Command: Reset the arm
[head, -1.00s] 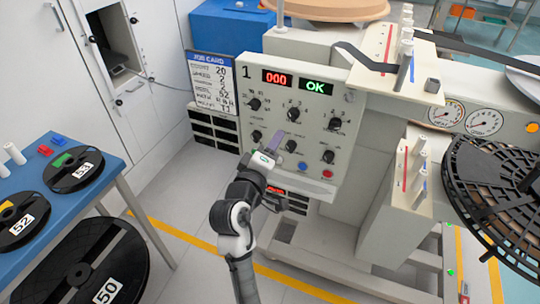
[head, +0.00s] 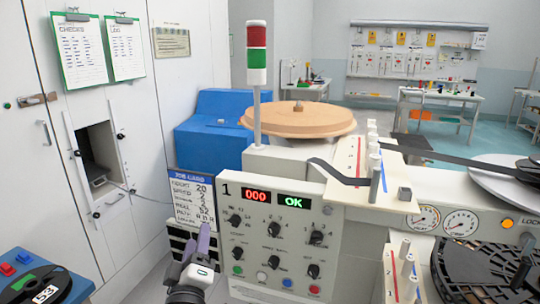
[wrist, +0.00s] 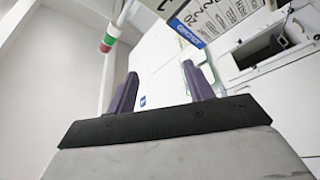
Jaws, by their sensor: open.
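My gripper (head: 201,240) is raised at the lower middle of the head view, in front of the left edge of the control panel (head: 262,268) and below the job card. In the wrist view my gripper (wrist: 160,85) has its two purple fingers apart, with nothing between them. The panel carries a "1", several black knobs, and displays reading a red 000 (head: 257,196) and a green OK (head: 293,202). Most of my arm is below the head view's lower edge.
The job card (head: 193,196) hangs left of the panel. A signal tower (head: 257,60) stands behind it, by a tan disc (head: 297,121). A blue table with a reel marked 53 (head: 38,287) is at lower left. A white cabinet with an open hatch (head: 98,155) stands at left.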

